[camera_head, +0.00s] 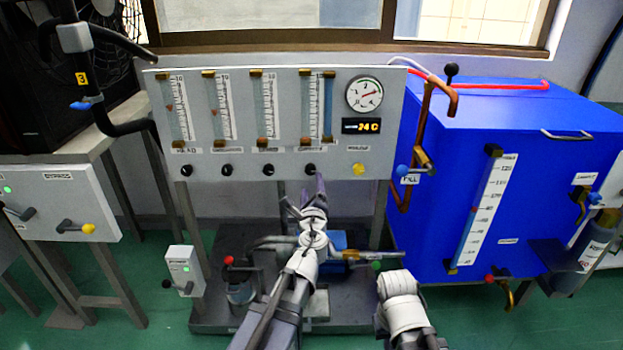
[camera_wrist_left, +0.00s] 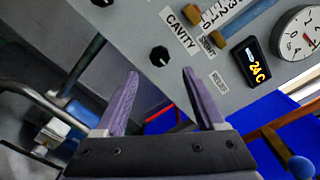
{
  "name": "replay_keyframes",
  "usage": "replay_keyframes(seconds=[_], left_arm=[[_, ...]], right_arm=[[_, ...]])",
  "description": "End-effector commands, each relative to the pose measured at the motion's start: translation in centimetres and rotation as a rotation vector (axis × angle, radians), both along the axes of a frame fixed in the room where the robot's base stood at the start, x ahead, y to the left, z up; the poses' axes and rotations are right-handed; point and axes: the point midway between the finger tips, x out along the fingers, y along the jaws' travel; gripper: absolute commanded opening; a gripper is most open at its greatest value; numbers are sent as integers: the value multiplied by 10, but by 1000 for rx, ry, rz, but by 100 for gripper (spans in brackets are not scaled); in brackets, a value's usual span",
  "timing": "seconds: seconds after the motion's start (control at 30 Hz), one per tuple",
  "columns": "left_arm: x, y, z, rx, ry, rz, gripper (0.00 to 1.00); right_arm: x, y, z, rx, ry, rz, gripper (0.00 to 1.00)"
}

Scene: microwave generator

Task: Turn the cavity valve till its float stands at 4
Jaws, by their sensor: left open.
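The cavity valve is a black knob (camera_head: 310,169) under the rightmost tube on the grey panel. In the left wrist view the black knob (camera_wrist_left: 159,56) sits beside the CAVITY label. The cavity flow tube (camera_head: 318,105) has a numbered scale and a blue strip; I cannot make out its float level. My left gripper (camera_head: 305,190) is open and empty, just below the knob in the head view. In the wrist view the knob lies between and beyond the purple fingertips (camera_wrist_left: 160,76), apart from them. My right arm shows at the lower right; its gripper is not visible.
Several similar black knobs (camera_head: 266,170) line up to the left; a yellow relief knob (camera_head: 358,169) is to the right. A round gauge (camera_head: 364,94) and temperature display (camera_head: 361,126) sit above it. A blue tank (camera_head: 440,230) with copper pipe stands at the right.

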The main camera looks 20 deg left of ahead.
Motion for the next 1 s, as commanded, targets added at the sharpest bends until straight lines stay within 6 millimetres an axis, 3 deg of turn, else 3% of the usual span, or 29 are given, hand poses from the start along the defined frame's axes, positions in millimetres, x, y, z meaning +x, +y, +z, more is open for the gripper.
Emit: replay_keyframes(seconds=[0.27, 0.6, 0.93, 1.0], left_arm=[[22, 6, 0, -3, -1, 1, 71], [70, 20, 0, -4, 0, 2, 71], [74, 21, 0, -4, -1, 1, 71], [74, 21, 0, -4, -1, 1, 63]], right_arm=[[0, 0, 0, 0, 0, 0, 0], [0, 0, 0, 0, 0, 0, 0], [0, 0, 0, 0, 0, 0, 0], [0, 0, 0, 0, 0, 0, 0]])
